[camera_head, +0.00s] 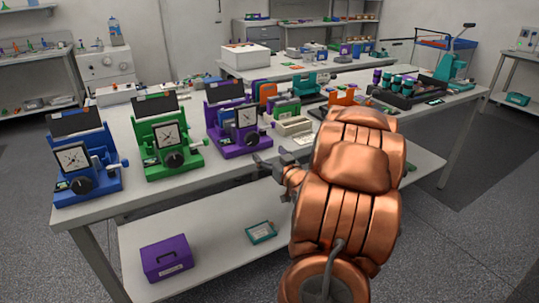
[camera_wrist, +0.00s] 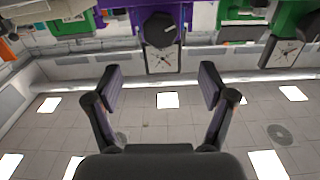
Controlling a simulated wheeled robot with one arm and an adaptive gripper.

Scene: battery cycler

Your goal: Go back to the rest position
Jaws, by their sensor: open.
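My copper-coloured arm reaches from the bottom right of the head view toward the table. My gripper (camera_head: 268,164) is at its end, near the table's front edge, just in front of the purple battery cycler (camera_head: 226,141). In the wrist view my gripper (camera_wrist: 160,86) has its two dark fingers wide apart with nothing between them. The purple cycler's black knob (camera_wrist: 160,29) and dial show beyond the fingers. A green cycler (camera_head: 164,140) and a blue cycler (camera_head: 79,170) stand to the left in the head view.
The white table (camera_head: 110,208) carries the cyclers, small boxes and a dark rack (camera_head: 405,94) of cylinders. Its lower shelf holds a purple box (camera_head: 166,258) and a teal tray (camera_head: 261,232). My arm hides part of the table.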

